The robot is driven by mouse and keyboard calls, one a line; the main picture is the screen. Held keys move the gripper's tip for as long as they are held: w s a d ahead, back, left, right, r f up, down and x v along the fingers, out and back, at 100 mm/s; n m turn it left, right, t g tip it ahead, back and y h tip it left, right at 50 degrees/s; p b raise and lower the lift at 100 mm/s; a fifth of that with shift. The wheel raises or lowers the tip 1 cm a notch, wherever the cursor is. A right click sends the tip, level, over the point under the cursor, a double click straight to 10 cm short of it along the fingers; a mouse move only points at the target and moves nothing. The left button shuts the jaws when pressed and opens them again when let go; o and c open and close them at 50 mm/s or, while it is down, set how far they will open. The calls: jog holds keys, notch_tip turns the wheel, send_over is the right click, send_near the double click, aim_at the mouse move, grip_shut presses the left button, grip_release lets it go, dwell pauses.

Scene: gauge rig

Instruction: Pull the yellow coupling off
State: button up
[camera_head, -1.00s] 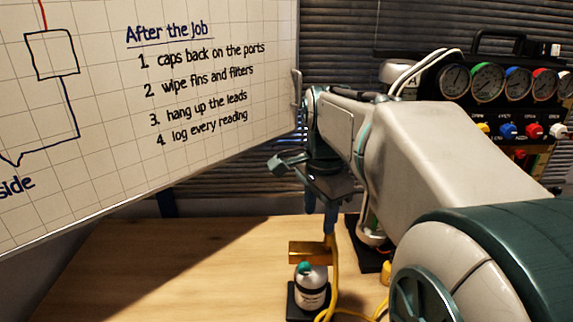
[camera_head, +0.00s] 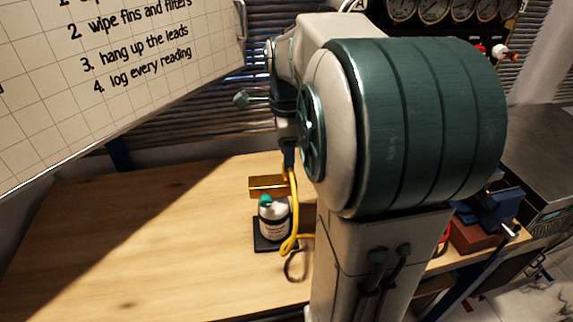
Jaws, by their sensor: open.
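My gripper (camera_head: 289,160) points down from the wrist at the centre of the view, and its fingertips are small and partly hidden. I take it as open, just above the upper end of a yellow hose (camera_head: 295,205). The yellow coupling cannot be told apart from the hose end near my fingers, and whether they touch it is unclear. A brass-coloured block (camera_head: 262,186) is just left of the hose end. Below it, a white-and-dark bottle (camera_head: 273,222) with a teal top stands upright on a black base (camera_head: 270,247).
The wooden bench (camera_head: 150,240) is clear on the left. A whiteboard (camera_head: 100,90) hangs at upper left. A gauge panel (camera_head: 440,10) stands at the back right. A blue vise (camera_head: 490,208) sits at the right. My arm hides the bench's middle right.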

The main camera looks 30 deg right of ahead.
jog(key=shift+f, duration=2.05)
jog(key=shift+c, duration=0.2)
grip_shut()
